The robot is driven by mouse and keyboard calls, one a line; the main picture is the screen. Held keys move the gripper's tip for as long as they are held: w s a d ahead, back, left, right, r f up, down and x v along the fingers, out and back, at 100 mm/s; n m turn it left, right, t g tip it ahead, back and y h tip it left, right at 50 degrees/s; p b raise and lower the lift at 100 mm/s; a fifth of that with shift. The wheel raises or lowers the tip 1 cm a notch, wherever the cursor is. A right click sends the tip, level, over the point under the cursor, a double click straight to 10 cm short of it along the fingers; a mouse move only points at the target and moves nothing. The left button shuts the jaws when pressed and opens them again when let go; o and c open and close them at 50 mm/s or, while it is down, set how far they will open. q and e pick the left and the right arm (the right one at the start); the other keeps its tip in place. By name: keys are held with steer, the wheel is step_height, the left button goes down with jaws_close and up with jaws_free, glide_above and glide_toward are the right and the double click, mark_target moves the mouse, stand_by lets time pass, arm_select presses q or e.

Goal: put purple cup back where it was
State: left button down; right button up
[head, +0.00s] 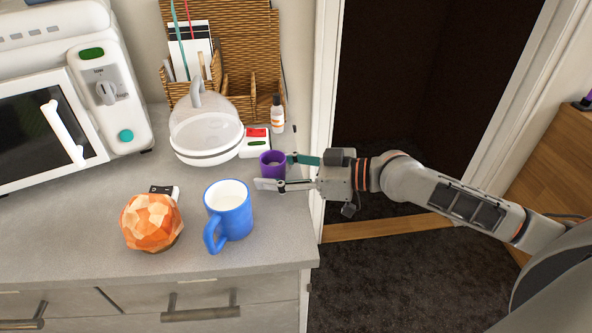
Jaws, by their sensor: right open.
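The small purple cup (271,165) stands upright on the grey counter near its right edge, behind the blue mug. My right gripper (274,172) reaches in from the right at the cup. Its jaws are open, with one finger by the cup's right rim and the other in front of the cup. I cannot tell whether either finger touches the cup. My left gripper is not in view.
A blue mug (230,212) and an orange faceted object (151,222) stand in front. A clear-domed white dish (206,130), a small white-and-red box (255,142), a bottle (277,115) and a wicker organizer (250,55) stand behind. A microwave (45,128) is left. The counter front right is clear.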

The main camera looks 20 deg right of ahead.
mark_target(284, 174)
steer(key=shift+s+d, duration=0.3)
steer(key=shift+d, duration=0.15)
steer(key=b+v, duration=0.1)
steer(key=v, duration=0.1)
steer(key=b+v, duration=0.1)
steer(key=v, duration=0.1)
steer(key=b+v, duration=0.1)
steer(key=v, duration=0.2)
steer(key=shift+f, duration=0.4)
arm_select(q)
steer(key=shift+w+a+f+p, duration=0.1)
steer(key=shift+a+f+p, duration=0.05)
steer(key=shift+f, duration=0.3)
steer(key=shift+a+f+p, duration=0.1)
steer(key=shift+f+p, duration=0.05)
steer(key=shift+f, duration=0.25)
arm_select(e)
steer(key=shift+r+v, duration=0.2)
steer(key=shift+v, duration=0.8)
steer(key=shift+r+v, duration=0.25)
steer(key=shift+v, duration=0.75)
